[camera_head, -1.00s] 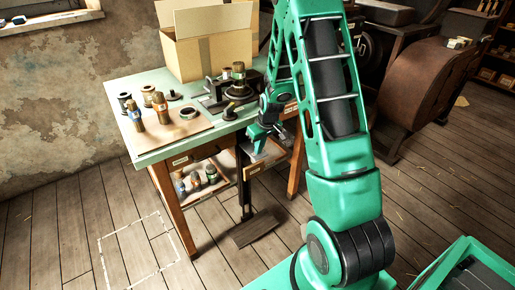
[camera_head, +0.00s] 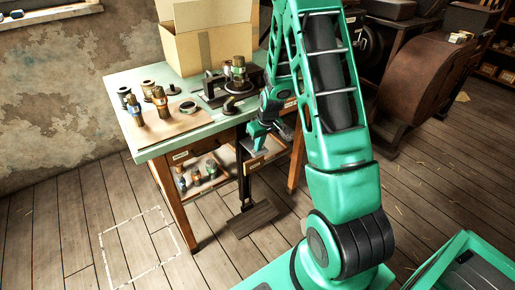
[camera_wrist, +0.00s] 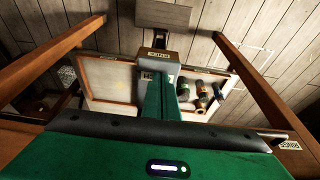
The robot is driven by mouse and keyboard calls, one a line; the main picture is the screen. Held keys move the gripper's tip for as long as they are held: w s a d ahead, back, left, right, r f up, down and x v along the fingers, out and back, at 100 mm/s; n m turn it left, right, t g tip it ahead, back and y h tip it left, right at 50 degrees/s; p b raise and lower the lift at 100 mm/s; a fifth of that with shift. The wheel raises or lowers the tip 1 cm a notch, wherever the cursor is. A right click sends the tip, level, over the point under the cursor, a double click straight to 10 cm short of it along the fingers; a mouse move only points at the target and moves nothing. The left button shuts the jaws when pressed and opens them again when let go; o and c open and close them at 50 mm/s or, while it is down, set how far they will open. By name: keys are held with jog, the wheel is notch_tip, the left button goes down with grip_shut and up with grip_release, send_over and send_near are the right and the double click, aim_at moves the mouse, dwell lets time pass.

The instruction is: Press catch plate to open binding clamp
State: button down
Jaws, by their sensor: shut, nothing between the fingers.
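My gripper (camera_head: 252,148) is shut and empty, at the bench's front edge beside the top of a dark upright post (camera_head: 243,185). In the wrist view the green fingers (camera_wrist: 165,95) lie close together over the post's labelled head; I cannot tell if they touch it. A flat plate (camera_head: 252,218) sits at the foot of the post near the floor, and also shows in the wrist view (camera_wrist: 163,15), beyond the fingertips. I cannot tell which part is the catch plate. A dark clamp-like device (camera_head: 215,90) with a brass-topped spool stands on the bench, partly behind my arm.
The green-topped bench (camera_head: 158,140) holds a board with several spools and a cardboard box (camera_head: 210,42). A lower tray (camera_head: 195,192) with small bottles is left of the post, between wooden legs. Open floor lies in front, with a dashed outline (camera_head: 140,245). Machinery stands right.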

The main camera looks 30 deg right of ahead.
jog(key=v, duration=1.2)
jog(key=shift+w+r, duration=0.3)
dwell(0.3)
jog(key=s+a+r+m+g, duration=0.1)
jog(key=s+r, duration=0.3)
jog(key=s, duration=0.7)
jog(key=s+a+r+m+g, duration=0.1)
jog(key=s+a+r+m, duration=0.1)
jog(key=s, duration=0.9)
jog(key=s+a+r+m+g, duration=0.1)
jog(key=s+r+m, duration=0.2)
jog(key=s+r, duration=0.3)
jog(key=s, duration=0.5)
jog(key=shift+s+a+r+m, duration=0.3)
jog(key=shift+s+r+m, duration=0.1)
